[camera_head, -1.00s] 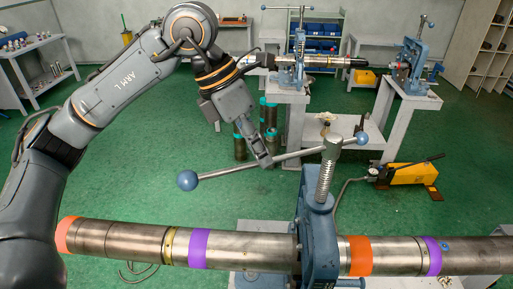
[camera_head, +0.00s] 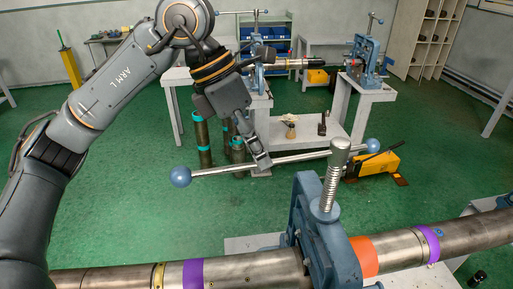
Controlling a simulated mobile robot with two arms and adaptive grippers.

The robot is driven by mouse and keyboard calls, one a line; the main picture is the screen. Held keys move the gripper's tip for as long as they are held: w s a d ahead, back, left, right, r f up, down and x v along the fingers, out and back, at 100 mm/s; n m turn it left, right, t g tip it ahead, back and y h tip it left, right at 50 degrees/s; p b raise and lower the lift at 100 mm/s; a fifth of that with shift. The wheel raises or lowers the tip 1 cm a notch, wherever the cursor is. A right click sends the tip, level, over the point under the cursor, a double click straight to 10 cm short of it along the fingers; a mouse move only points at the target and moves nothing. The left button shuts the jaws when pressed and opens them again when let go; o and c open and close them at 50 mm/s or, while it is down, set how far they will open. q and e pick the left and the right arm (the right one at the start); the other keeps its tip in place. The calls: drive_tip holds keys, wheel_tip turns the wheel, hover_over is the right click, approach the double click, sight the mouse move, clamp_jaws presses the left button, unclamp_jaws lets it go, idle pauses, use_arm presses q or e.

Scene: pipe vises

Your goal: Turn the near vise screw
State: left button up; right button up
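The near vise (camera_head: 318,232) is blue and is clamped around a long metal pipe (camera_head: 238,268) with purple and orange bands. Its threaded screw (camera_head: 331,180) stands up from the top of the vise. A long steel handle bar (camera_head: 222,169) crosses at the screw's top, with a blue ball (camera_head: 180,177) at the left end and another blue ball (camera_head: 372,146) at the right end. My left gripper (camera_head: 262,162) reaches down to the bar left of the screw, and its fingers appear closed around it. My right gripper is out of view.
Behind is a bench (camera_head: 352,92) with another blue vise (camera_head: 366,62). A yellow hand pump (camera_head: 376,163) is on the floor to the right. Open green floor lies around the near vise.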

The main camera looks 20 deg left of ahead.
use_arm(q)
drive_tip(key=shift+o, duration=0.8)
drive_tip(key=shift+r, duration=0.2)
drive_tip(key=v, duration=1.1)
drive_tip(key=shift+r, duration=0.3)
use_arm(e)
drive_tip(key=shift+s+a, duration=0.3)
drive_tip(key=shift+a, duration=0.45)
use_arm(q)
drive_tip(key=shift+s+a, duration=0.1)
drive_tip(key=shift+a, duration=0.1)
